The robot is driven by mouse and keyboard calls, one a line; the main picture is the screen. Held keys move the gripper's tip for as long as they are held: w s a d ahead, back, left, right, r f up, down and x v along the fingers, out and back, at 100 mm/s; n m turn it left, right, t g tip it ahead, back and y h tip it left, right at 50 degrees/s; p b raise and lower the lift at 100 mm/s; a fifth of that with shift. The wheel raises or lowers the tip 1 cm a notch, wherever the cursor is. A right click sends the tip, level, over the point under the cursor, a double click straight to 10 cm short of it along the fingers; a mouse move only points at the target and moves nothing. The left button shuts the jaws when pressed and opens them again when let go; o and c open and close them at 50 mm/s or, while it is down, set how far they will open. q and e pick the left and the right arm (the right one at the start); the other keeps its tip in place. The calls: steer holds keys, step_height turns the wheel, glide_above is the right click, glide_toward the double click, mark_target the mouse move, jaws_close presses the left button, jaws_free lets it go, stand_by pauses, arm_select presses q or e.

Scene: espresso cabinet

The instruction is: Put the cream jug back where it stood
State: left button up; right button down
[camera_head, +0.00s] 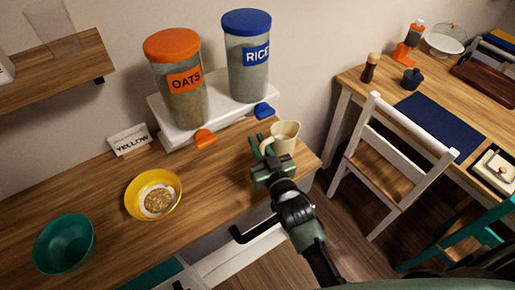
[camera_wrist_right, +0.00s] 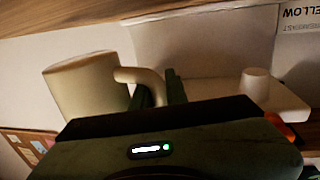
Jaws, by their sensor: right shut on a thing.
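The cream jug (camera_head: 286,137) is a small cream-coloured pitcher near the right end of the wooden counter (camera_head: 225,190), in front of the white riser. My right gripper (camera_head: 260,148) is at the jug's left side, shut on its handle. The wrist view shows the jug (camera_wrist_right: 85,88) at left, with its handle (camera_wrist_right: 148,80) reaching to the green fingers (camera_wrist_right: 160,92). The jug looks roughly upright in the head view. I cannot tell whether its base touches the counter. My left gripper is not in view.
A white riser (camera_head: 225,120) holds the OATS jar (camera_head: 178,95) and RICE jar (camera_head: 248,70), with orange (camera_head: 205,139) and blue (camera_head: 264,111) scoops at its front. A YELLOW card (camera_head: 129,141), yellow bowl (camera_head: 140,190) and teal bowl (camera_head: 64,244) stand left. A chair (camera_head: 390,165) stands right.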

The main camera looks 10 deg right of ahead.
step_height(320, 180, down, 3)
steer(key=shift+w+r, duration=0.15)
steer(key=shift+r, duration=0.05)
steer(key=shift+f, duration=0.4)
steer(key=c, duration=1.8)
jaws_free()
steer(key=shift+f, duration=0.25)
steer(key=o, duration=0.4)
steer(key=shift+r, duration=0.1)
